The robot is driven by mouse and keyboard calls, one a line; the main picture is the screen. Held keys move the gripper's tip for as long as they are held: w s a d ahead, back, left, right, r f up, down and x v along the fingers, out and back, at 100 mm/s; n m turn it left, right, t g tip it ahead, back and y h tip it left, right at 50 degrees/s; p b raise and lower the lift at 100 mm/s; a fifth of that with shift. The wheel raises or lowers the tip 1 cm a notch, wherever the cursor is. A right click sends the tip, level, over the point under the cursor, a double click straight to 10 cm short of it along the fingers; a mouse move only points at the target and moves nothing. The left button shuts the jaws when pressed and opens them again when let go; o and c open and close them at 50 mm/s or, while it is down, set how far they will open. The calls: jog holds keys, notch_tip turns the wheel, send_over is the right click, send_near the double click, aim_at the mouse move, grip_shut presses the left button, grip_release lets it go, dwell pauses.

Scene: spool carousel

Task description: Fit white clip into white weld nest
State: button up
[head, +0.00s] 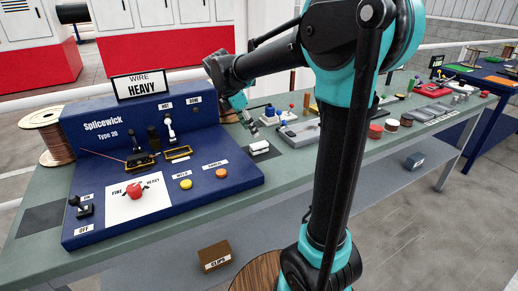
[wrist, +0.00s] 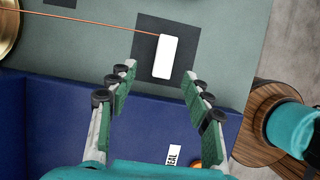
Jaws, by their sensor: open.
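A small white block (head: 260,147), which looks like the white clip, lies on the table to the right of the blue Splicewick machine (head: 80,150). In the wrist view the white block (wrist: 164,56) rests on a dark square pad (wrist: 144,72), and a copper wire runs to its left edge. My gripper (wrist: 158,72) is open and empty, its fingertips either side of the block's near end in the picture. In the head view my gripper (head: 247,119) hangs above the table near the block; the height gap is unclear. I cannot make out a white weld nest; two yellow-rimmed frames (head: 178,153) sit on the machine.
Levers, buttons and a red knob (head: 135,191) stand up from the machine. A copper spool (head: 42,135) stands at its left. Trays and several small parts fill the table to the right. A brown CLIPS box (head: 214,257) is below the table's front.

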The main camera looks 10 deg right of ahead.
aim_at(259, 144)
jog(key=shift+s+x, duration=0.15)
jog(key=shift+x, duration=1.75)
jog(key=shift+s+x, duration=0.2)
jog(key=shift+x, duration=1.65)
jog(key=shift+d, duration=0.15)
jog(key=shift+c, duration=0.5)
grip_shut()
